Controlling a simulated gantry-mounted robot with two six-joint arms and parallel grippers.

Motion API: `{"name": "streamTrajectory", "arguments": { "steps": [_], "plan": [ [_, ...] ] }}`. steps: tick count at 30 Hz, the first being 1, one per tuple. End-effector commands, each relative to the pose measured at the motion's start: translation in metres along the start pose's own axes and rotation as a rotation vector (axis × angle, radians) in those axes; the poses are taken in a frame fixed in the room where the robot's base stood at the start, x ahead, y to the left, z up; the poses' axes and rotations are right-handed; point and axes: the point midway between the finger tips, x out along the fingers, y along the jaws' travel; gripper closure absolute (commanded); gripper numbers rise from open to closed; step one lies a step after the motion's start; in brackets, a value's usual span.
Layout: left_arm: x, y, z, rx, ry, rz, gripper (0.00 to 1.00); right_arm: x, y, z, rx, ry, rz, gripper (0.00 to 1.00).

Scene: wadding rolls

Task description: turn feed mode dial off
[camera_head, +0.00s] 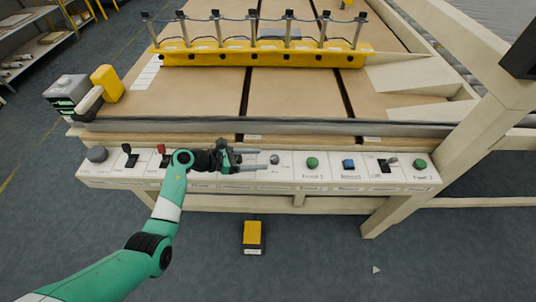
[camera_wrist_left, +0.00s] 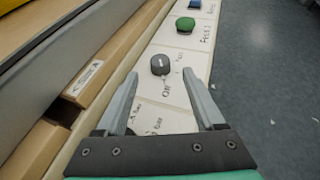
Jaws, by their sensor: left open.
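A grey round dial (camera_head: 275,159) with a pale pointer mark stands on the white control panel, just to the right of my left gripper's fingertips. In the left wrist view the dial (camera_wrist_left: 160,64) is just ahead of the gap between the fingers, with the word "Off" on the panel near it. Its other lettering is too small to read surely. My left gripper (camera_head: 263,159) is open and empty, reaching rightward along the panel. In the wrist view its two fingers (camera_wrist_left: 160,75) are spread either side of the near edge of the dial. My right gripper does not show.
The panel also carries green buttons (camera_head: 312,162), a blue button (camera_head: 348,164), a black switch (camera_head: 384,165) and a dark knob (camera_head: 97,154) at the far left. The machine's wooden edge runs behind the panel. A yellow pedal (camera_head: 252,233) lies on the open floor in front.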

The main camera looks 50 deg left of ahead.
Motion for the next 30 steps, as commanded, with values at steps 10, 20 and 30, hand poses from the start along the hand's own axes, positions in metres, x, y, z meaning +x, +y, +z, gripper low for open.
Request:
{"name": "streamTrajectory", "arguments": {
  "steps": [10,20,30],
  "plan": [
    [-0.059,0.0,0.001,-0.001,0.001,-0.001,0.3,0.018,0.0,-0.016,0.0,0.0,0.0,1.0],
    [-0.06,0.0,-0.001,0.0,0.001,-0.001,0.3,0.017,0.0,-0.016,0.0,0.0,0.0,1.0],
    [-0.054,-0.007,0.004,0.008,0.001,-0.019,0.3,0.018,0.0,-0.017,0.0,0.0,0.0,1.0]
  ]
}}
